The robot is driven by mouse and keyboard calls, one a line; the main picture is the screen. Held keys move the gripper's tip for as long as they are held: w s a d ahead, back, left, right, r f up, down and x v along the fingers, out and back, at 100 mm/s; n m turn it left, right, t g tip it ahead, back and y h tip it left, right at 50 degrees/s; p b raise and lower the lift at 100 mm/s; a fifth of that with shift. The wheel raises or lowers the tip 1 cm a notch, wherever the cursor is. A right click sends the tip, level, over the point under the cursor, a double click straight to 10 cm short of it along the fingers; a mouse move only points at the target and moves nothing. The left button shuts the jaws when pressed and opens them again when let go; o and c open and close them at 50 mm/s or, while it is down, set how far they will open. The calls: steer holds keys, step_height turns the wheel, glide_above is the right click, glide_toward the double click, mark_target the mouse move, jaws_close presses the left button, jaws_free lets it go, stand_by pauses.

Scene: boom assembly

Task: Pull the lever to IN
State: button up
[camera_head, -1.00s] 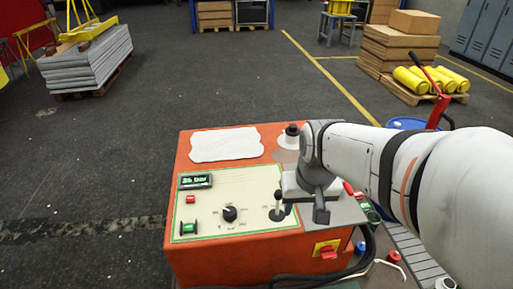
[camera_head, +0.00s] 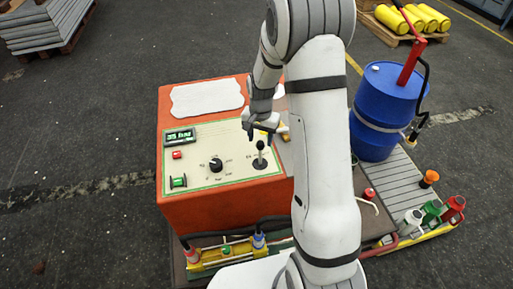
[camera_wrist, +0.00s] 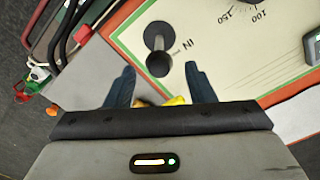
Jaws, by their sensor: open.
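My gripper (camera_head: 256,131) is open and empty above the panel, on the far side of the lever. In the wrist view my gripper (camera_wrist: 158,72) shows two spread blue-grey fingers. I cannot tell whether either finger touches the lever.
The panel (camera_head: 208,192) tops an orange cabinet (camera_head: 215,220) and carries a dial (camera_head: 215,165), a pressure display (camera_head: 180,137) and small buttons. A blue drum (camera_head: 385,110) with a red hand pump stands to the right. Floor left of the cabinet is clear.

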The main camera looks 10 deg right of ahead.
mark_target(260, 149)
step_height(260, 149, down, 6)
steer(key=shift+f+p, duration=0.2)
steer(key=shift+p, duration=0.2)
jaws_close()
stand_by(0.4)
